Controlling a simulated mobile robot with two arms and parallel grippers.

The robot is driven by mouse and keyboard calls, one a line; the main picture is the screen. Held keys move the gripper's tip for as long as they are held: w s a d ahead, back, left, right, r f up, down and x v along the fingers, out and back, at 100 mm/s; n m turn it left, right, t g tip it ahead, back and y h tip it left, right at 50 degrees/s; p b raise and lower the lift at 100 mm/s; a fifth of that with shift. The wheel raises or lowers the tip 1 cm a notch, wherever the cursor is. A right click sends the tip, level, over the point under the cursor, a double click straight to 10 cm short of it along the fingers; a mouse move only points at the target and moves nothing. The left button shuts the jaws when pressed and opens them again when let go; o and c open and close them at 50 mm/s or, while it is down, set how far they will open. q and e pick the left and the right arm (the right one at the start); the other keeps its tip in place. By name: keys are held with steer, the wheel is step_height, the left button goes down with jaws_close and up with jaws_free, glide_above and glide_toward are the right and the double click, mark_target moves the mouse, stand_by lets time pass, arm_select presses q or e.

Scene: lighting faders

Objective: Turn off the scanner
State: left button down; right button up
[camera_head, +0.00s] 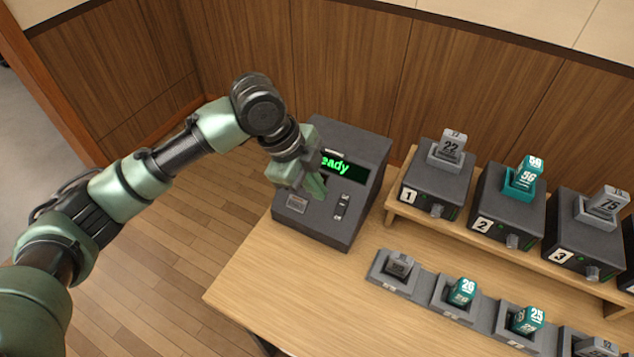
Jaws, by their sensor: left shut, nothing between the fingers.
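The scanner is a dark grey box (370,150) at the left end of the wooden table. Its screen (350,170) is lit and shows green text ending in "eady"; my left gripper hides the first part. A small black switch (342,206) sits on its front panel below the screen, and a small label plate (297,203) is lower left. My left gripper (317,190) is shut and empty, in front of the panel, left of the switch. I cannot tell whether it touches the panel. My right gripper is not in view.
A wooden shelf (395,207) to the right carries dark boxes numbered 1, 2 and 3 (565,233), with numbered blocks on top. In front, a grey row of holders (420,288) bears more numbered blocks. The table's front left (265,285) is clear. A wood-panelled wall stands behind.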

arm_select(q)
steer(key=p, duration=0.2)
glide_toward(338, 213)
steer(key=x, duration=0.5)
steer(key=shift+s+d+r, duration=0.1)
steer(key=shift+s+d, duration=0.05)
steer(key=shift+s, duration=0.05)
steer(key=shift+w+d+f, duration=0.15)
steer(key=shift+w+f, duration=0.15)
steer(key=shift+f, duration=0.2)
